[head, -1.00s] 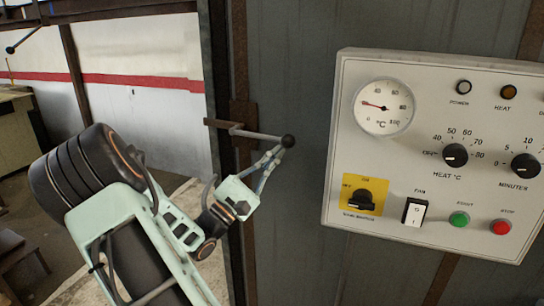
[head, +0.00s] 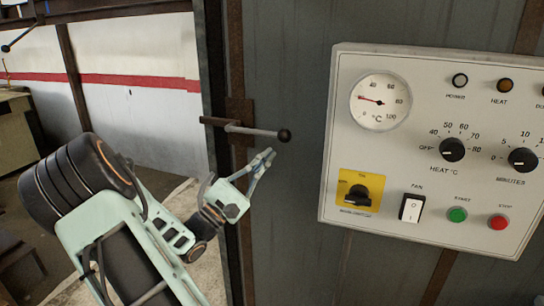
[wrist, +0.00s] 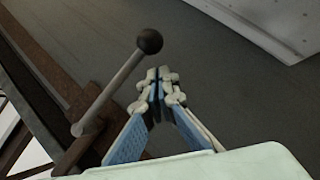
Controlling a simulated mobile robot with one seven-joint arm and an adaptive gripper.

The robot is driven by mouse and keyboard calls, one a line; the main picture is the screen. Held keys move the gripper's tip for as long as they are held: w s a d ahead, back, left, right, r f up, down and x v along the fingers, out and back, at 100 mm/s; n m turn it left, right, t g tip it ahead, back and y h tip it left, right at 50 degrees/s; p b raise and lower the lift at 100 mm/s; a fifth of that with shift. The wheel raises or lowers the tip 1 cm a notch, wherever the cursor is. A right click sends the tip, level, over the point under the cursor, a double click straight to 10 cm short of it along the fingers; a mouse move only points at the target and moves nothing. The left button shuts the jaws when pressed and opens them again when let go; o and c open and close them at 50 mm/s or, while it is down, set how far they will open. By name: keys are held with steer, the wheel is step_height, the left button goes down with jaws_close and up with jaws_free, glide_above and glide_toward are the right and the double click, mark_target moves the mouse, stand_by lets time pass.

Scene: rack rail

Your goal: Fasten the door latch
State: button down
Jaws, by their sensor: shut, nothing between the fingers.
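The door latch (head: 250,130) is a metal bar with a black ball knob (head: 284,135) at its right end. It sits on a rusty plate on the door's frame and lies nearly level, tipping slightly down to the right. My gripper (head: 268,157) is shut and empty, just below the knob and apart from it. In the wrist view the latch bar (wrist: 108,90) and its knob (wrist: 149,41) lie to the left of and beyond my shut fingertips (wrist: 158,75), with a gap between them.
A control panel (head: 425,225) with a gauge, dials and buttons hangs on the grey wall to the right. A rusty upright (head: 240,200) runs behind my gripper. A doorway with a white, red-striped wall (head: 150,50) is at left.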

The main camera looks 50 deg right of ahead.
steer(key=f+b+v, duration=0.1)
steer(key=v, duration=1)
steer(key=shift+d+b, duration=0.3)
steer(key=shift+w+r, duration=0.1)
steer(key=shift+w, duration=0.05)
